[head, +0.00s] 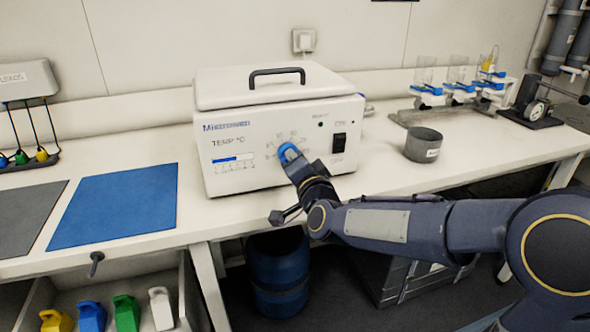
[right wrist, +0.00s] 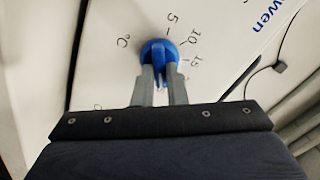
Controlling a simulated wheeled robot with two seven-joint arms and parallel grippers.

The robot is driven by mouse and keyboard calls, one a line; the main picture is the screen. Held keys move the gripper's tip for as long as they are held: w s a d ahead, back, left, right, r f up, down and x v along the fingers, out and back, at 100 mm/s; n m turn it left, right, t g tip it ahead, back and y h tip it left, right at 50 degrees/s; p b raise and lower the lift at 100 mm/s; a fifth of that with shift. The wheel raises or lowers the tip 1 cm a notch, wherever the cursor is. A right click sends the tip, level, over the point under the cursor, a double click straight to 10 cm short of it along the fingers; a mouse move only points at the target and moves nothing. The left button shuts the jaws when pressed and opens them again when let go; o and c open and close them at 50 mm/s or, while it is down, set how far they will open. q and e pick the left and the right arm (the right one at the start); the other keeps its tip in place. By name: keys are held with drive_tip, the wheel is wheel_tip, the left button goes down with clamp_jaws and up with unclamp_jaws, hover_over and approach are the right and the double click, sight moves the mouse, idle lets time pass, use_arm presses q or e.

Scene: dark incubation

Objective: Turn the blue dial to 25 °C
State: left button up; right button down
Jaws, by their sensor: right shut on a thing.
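The blue dial (head: 289,152) is on the front panel of a white lidded box (head: 228,168) labelled TEMP °C. My right gripper (head: 294,160) reaches it from the right and is shut on it. In the right wrist view the two grey fingers (right wrist: 160,75) clasp the grip bar of the blue dial (right wrist: 159,53). The marks °C, 5, 10 and 15 show around it there; the fingers and gripper body hide part of the scale. I cannot tell which mark the dial points to. My left gripper is not in view.
A dark rocker switch (head: 338,143) is right of the dial. A grey cup (head: 423,145) stands farther right on the bench. A blue mat (head: 118,205) lies at left. Beakers on blue-clamped stands (head: 458,88) are at the back right.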

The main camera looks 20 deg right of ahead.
idle(0.3)
drive_tip(key=c, duration=1.5)
unclamp_jaws()
drive_tip(key=shift+o, duration=0.2)
drive_tip(key=s, duration=0.8)
drive_tip(key=shift+d, duration=0.15)
